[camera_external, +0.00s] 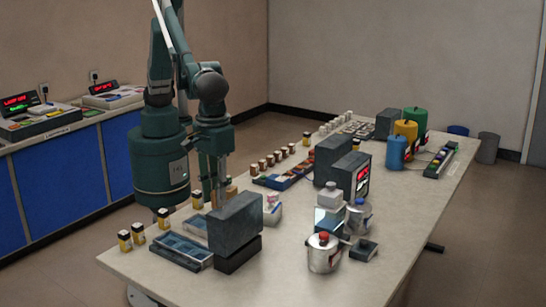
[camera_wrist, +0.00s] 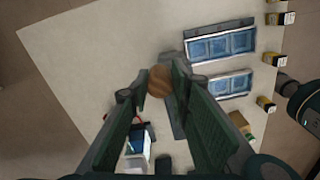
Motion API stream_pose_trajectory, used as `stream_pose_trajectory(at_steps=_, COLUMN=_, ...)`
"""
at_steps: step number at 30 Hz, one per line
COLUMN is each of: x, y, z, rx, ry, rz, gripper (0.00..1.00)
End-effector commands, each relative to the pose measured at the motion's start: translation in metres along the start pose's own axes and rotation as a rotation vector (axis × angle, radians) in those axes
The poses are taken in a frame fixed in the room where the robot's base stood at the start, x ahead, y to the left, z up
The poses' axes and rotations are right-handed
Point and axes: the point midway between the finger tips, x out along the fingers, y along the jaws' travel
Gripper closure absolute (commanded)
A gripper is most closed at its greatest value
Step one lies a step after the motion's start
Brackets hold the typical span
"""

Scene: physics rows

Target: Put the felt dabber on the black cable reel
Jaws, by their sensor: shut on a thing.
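In the wrist view, the two wide dark fingers of my gripper (camera_wrist: 158,86) close at their tips around a brown, rounded thing, which seems to be the felt dabber (camera_wrist: 158,81). Its lower part is hidden. In the external view, my gripper (camera_external: 219,192) points down behind a dark grey block, and what it holds cannot be made out there. I cannot clearly tell the black cable reel in either view. A small dark object (camera_external: 363,250) lies at the right of the near table, too small to identify.
Blue compartment trays (camera_external: 181,250) lie by the table's left edge, with small yellow-and-black bottles (camera_external: 125,241) alongside. The grey block (camera_external: 236,220) stands next to them. A metal pot (camera_external: 323,256) with a red knob stands right. The table's front is clear.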

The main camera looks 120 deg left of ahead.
Motion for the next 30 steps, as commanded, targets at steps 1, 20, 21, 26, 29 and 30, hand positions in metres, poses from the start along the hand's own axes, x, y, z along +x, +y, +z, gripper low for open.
stream_pose_trajectory(at_steps=1, x=0.0, y=0.006, z=-0.018, rx=-0.022, ry=0.0, rz=0.0, gripper=0.91)
stream_pose_trajectory(at_steps=20, x=0.0, y=0.045, z=-0.224, rx=-0.287, ry=0.0, rz=0.0, gripper=0.91)
stream_pose_trajectory(at_steps=21, x=0.0, y=0.046, z=-0.238, rx=-0.305, ry=0.0, rz=0.0, gripper=0.91)
stream_pose_trajectory(at_steps=26, x=0.0, y=0.048, z=-0.291, rx=-0.372, ry=0.0, rz=0.0, gripper=0.91)
stream_pose_trajectory(at_steps=29, x=0.0, y=0.048, z=-0.325, rx=-0.413, ry=0.0, rz=0.0, gripper=0.91)
stream_pose_trajectory(at_steps=30, x=0.0, y=0.047, z=-0.338, rx=-0.43, ry=0.0, rz=0.0, gripper=0.91)
